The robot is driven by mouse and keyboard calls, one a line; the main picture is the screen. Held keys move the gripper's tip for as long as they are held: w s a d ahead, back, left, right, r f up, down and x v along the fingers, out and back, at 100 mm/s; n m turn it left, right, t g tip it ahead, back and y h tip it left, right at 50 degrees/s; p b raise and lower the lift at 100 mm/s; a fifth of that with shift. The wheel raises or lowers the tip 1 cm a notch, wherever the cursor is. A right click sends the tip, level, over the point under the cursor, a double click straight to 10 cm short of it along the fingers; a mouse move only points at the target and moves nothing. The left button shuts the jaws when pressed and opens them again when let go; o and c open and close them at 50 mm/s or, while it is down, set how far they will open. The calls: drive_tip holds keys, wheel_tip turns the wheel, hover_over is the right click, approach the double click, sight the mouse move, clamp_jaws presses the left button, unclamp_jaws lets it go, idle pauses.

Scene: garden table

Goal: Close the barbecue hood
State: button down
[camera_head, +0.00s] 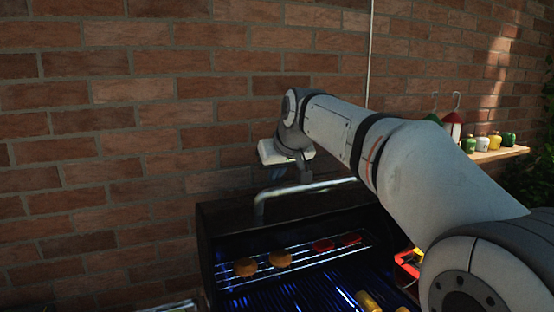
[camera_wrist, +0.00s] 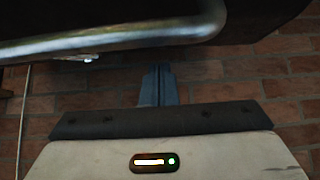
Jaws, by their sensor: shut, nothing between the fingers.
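The barbecue hood (camera_head: 225,218) stands open in the head view, its dark shell raised behind the lit grill. Its metal bar handle (camera_head: 305,188) runs along the raised upper edge. My gripper (camera_head: 279,172) is above and behind the handle, on the wall side, near its left end. In the wrist view the handle (camera_wrist: 120,42) crosses the top of the picture, with a dark part of the hood (camera_wrist: 265,22) beyond it. The fingers of my gripper (camera_wrist: 158,72) are together and empty, just below the handle in that picture. Whether they touch it I cannot tell.
Orange patties (camera_head: 262,261) and red pieces (camera_head: 337,243) lie on the upper rack. Yellow items (camera_head: 368,301) lie on the lower grate. A brick wall (camera_head: 150,130) rises close behind. A wooden shelf (camera_head: 500,154) with bottles and jars is at the right.

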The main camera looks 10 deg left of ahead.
drive_tip(key=shift+s+d, duration=0.45)
drive_tip(key=shift+s, duration=0.25)
drive_tip(key=shift+s+d+f, duration=0.1)
drive_tip(key=shift+s, duration=0.1)
drive_tip(key=shift+f, duration=0.2)
drive_tip(key=shift+d, duration=0.1)
drive_tip(key=shift+s, duration=0.1)
